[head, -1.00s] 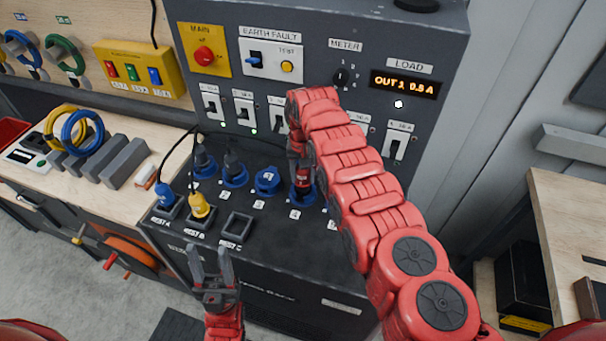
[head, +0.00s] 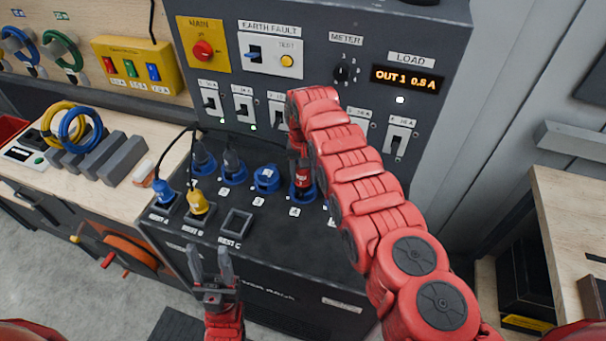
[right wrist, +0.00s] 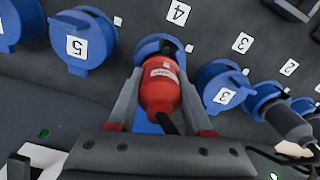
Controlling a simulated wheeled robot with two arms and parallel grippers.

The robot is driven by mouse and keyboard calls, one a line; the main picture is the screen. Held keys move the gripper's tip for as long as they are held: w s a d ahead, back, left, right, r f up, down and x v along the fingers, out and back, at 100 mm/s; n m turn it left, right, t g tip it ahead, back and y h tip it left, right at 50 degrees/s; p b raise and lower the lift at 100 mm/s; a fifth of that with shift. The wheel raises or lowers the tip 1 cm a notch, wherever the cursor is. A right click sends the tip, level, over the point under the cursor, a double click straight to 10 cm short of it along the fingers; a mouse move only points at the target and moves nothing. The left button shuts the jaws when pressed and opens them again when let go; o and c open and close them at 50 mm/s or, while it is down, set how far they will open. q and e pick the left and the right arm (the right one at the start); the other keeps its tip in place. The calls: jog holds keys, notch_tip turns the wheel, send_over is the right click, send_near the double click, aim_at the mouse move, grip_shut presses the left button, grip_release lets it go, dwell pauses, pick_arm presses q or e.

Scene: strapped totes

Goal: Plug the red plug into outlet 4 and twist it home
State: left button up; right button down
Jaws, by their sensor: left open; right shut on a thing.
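The red plug (head: 303,179) stands at outlet 4 (head: 309,195), a blue socket on the sloping black panel. In the right wrist view the red plug (right wrist: 160,90) has its front end at the blue collar of outlet 4 (right wrist: 150,45). How deep it sits and its twist angle I cannot tell. My right gripper (right wrist: 160,78) is shut on the plug, one finger on each side; in the head view my right arm partly hides it. My left gripper (head: 209,257) is open and empty, in front of the panel's lower edge.
Outlet 3 (head: 266,179) has a closed blue lid; outlet 5 (right wrist: 82,43) is beside outlet 4. Dark plugs with cables fill the two outlets at left. A blue plug (head: 163,190) and yellow plug (head: 196,203) sit in rests; rest C (head: 237,223) is empty. The meter display (head: 407,80) reads OUT 1.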

jog(key=shift+f+b, duration=0.7)
jog(key=shift+f, duration=0.05)
jog(key=shift+m, duration=1.4)
jog(key=shift+m+b, duration=0.3)
jog(key=shift+m, duration=0.4)
jog(key=shift+r+m, duration=0.1)
jog(key=shift+m, duration=0.7)
jog(key=shift+a, duration=0.1)
